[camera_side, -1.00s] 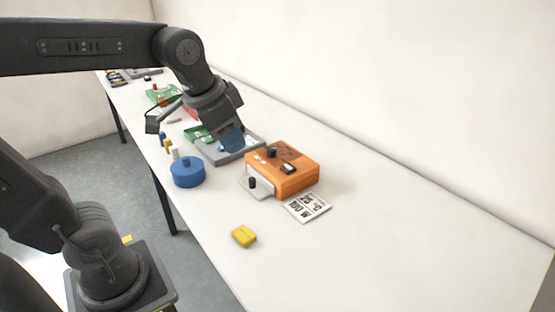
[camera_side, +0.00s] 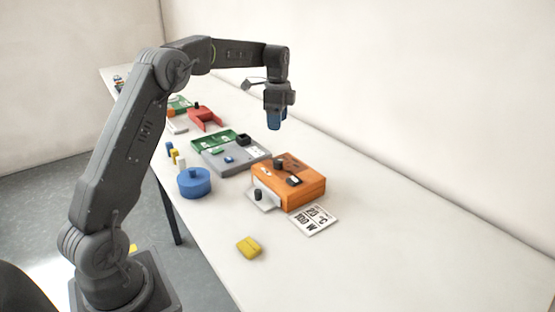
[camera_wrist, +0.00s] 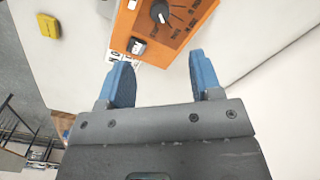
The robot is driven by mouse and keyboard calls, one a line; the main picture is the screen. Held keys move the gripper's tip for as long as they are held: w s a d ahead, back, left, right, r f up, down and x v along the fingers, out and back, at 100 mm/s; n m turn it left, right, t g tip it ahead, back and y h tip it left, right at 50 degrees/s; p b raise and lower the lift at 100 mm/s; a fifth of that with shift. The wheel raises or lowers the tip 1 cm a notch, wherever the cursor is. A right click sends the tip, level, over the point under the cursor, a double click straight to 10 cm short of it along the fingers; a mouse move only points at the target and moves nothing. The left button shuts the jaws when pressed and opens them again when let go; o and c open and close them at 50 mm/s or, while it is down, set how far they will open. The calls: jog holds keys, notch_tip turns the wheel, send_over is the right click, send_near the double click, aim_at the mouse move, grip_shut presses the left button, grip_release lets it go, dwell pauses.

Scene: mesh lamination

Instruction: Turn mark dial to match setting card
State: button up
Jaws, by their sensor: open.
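The orange box (camera_side: 303,196) stands on the white table, with dark dial markings on its top. In the wrist view, the box (camera_wrist: 180,38) carries a black round dial knob (camera_wrist: 159,11) with a white pointer, ringed by small labels I cannot read, and a black switch (camera_wrist: 136,46). The setting card (camera_side: 313,220) lies flat in front of the box; it shows black figures with °C and W, the first number unclear. Its edge shows in the wrist view (camera_wrist: 113,57). My gripper (camera_side: 274,126) is open and empty, raised behind the box; its blue fingers (camera_wrist: 162,72) touch nothing.
A grey tray (camera_side: 250,163) with green parts is left of the box. A blue round container (camera_side: 194,183) and yellow block (camera_side: 249,247) stand nearer the front. A black knob (camera_side: 258,194) stands on a light bracket at the box's front. The table's right side is clear.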

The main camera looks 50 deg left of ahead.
aim_at(278, 160)
notch_tip(278, 160, down, 14)
jog(key=shift+r, duration=0.2)
dwell(0.4)
jog(key=c, duration=0.9)
